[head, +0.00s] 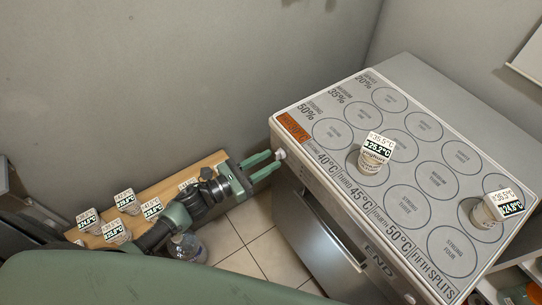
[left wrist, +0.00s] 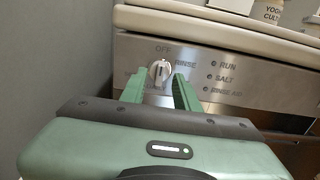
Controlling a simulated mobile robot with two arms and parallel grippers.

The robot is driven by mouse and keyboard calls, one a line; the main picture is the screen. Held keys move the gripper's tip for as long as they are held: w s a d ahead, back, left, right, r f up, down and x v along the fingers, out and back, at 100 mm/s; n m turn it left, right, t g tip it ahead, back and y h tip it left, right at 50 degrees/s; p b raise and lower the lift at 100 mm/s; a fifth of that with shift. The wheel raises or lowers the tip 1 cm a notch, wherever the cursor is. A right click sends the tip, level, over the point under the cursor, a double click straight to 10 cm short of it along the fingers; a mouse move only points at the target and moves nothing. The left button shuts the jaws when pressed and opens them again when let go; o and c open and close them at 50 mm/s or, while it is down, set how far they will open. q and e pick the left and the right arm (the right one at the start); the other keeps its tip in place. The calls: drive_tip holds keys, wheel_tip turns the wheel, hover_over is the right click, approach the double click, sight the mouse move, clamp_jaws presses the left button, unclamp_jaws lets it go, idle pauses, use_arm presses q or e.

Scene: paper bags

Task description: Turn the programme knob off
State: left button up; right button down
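The programme knob (left wrist: 160,72) is a small pale dial on the steel front panel (left wrist: 135,47) of the dishwasher, at the panel's left end. In the left wrist view "OFF" is printed above it and "RINSE" to its right. The knob also shows in the head view (head: 281,154). My left gripper (head: 268,163) is open, its two green fingers pointing at the panel. In the left wrist view the fingers (left wrist: 158,78) stand on either side of the knob, with gaps visible; I cannot tell whether they touch it. My right gripper is not in view.
The dishwasher top (head: 400,72) carries a mat printed with circles and two labelled cups, one central (head: 372,163), one right (head: 486,213). A wooden board (head: 158,181) with several labelled cups lies under my left arm. The grey wall is close on the left.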

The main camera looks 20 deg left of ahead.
use_arm(q)
drive_tip(key=shift+w+d, duration=0.45)
drive_tip(key=shift+w, duration=0.15)
clamp_jaws()
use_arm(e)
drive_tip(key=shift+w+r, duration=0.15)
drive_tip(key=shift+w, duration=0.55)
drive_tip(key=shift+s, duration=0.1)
